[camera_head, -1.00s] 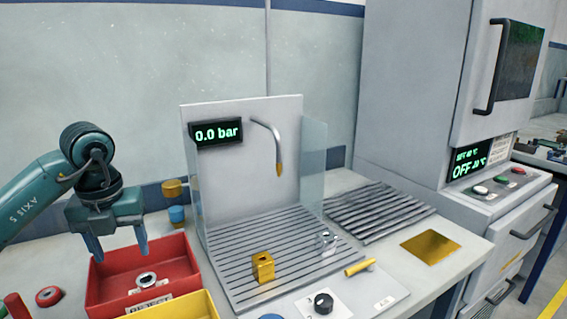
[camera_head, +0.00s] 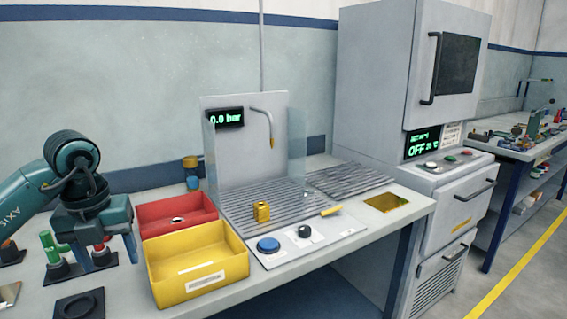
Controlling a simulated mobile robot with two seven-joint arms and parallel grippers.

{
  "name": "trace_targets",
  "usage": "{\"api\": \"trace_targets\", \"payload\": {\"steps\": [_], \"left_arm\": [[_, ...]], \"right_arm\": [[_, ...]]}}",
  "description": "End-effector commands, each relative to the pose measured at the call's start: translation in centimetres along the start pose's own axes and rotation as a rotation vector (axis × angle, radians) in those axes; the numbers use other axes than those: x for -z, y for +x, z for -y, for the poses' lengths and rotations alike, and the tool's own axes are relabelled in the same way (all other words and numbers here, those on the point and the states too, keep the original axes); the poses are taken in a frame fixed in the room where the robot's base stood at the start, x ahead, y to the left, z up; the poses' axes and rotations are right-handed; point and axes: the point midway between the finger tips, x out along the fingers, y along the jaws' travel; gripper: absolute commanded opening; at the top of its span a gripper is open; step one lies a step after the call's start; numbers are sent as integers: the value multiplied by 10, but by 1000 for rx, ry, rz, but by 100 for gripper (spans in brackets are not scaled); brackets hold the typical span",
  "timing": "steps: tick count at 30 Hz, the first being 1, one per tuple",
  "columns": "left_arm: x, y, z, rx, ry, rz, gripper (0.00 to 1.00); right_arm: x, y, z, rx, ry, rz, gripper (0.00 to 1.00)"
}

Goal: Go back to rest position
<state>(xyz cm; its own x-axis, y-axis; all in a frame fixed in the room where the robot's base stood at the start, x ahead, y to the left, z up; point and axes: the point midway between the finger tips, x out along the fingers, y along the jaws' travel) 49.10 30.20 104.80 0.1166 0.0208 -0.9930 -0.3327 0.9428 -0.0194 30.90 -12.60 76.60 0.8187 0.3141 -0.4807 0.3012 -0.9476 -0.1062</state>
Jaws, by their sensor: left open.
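My left gripper (camera_head: 108,258) is at the left of the camera_head view, pointing down with its fingers apart and nothing between them. It hangs in front of a green part (camera_head: 50,246) and a red part in dark holders, just left of the yellow bin (camera_head: 203,296). The red bin (camera_head: 150,230) stands behind the yellow bin and holds a small metal ring (camera_head: 178,220). My right gripper is not in view.
A grooved test station (camera_head: 215,165) with a 0.0 bar display, a spout and a yellow block (camera_head: 261,211) stands mid-table. A control panel with a blue button (camera_head: 268,245) is in front. A grey oven cabinet (camera_head: 375,90) stands right; another bench is farther right.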

Motion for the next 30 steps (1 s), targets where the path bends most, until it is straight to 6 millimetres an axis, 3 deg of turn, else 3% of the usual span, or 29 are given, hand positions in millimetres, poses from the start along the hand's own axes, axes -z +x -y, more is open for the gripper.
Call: {"api": "trace_targets", "payload": {"steps": [1,3,5,9,13,15,17,20,23,26,27,30], "left_arm": [[14,17,23,77,67,-53,61],[29,31,50,187,137,-105,61],[46,41,74,293,190,-154,61],[97,56,135,613,286,-293,61],[153,43,194,1040,264,-445,61],[172,26,216,1280,172,-511,61],[178,11,228,1466,47,-552,61],[172,-4,233,1722,-252,-588,61],[153,4,221,1875,-643,-583,61],[139,39,196,1894,-1091,-547,61],[138,59,183,1861,-1277,-529,61],[154,120,148,1683,-1716,-480,61]], "right_arm": [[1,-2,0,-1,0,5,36],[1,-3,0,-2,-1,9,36],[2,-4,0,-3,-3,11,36],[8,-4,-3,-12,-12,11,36],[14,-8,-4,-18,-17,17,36],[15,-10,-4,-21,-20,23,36],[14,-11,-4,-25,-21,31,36],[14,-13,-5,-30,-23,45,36],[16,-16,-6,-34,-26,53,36],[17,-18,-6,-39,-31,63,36],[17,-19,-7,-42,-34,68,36],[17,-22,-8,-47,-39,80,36]]}}
